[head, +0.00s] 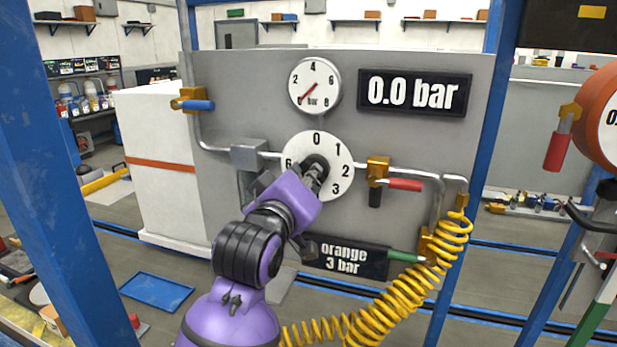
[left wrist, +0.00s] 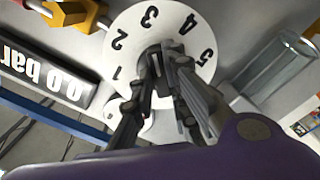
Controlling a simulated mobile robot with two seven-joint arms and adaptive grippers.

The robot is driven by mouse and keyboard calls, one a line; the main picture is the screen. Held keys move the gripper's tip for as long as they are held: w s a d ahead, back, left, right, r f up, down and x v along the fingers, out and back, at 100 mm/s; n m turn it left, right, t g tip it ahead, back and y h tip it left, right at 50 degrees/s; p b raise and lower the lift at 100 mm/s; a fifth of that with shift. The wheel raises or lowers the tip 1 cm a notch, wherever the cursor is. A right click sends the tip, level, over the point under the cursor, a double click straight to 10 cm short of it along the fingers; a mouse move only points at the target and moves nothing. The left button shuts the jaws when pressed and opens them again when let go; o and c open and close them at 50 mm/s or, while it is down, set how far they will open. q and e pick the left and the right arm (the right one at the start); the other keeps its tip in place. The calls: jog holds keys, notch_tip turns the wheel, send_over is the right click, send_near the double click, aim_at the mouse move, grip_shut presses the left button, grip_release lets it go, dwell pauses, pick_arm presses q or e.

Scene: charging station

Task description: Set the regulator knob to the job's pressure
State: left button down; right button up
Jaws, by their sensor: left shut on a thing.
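The regulator knob (head: 316,161) is dark and sits at the middle of a white dial (head: 297,150) on the grey panel. The head view shows 0, 1, 2, 3 and 6 on the dial; my gripper covers its lower left. My left gripper (head: 314,172) is shut on the knob; the left wrist view shows its fingers (left wrist: 165,75) around it. The knob's pointer is hidden. The round gauge (head: 322,78) has its red needle pointing lower left. The display (head: 415,92) reads 0.0 bar. The job sign (head: 345,259) reads "orange 3 bar". My right gripper is not in view.
A blue-handled valve (head: 194,105) is at the panel's left. A red-handled valve (head: 404,184) is right of the dial. A coiled yellow hose (head: 385,305) hangs at lower right. Blue posts (head: 50,170) frame the panel. An orange reel (head: 590,115) is at the right edge.

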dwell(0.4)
pick_arm(q)
jog(key=c, duration=1.7)
grip_release()
jog(key=v, duration=0.7)
jog(key=shift+s, duration=0.25)
jog(key=shift+r, duration=0.1)
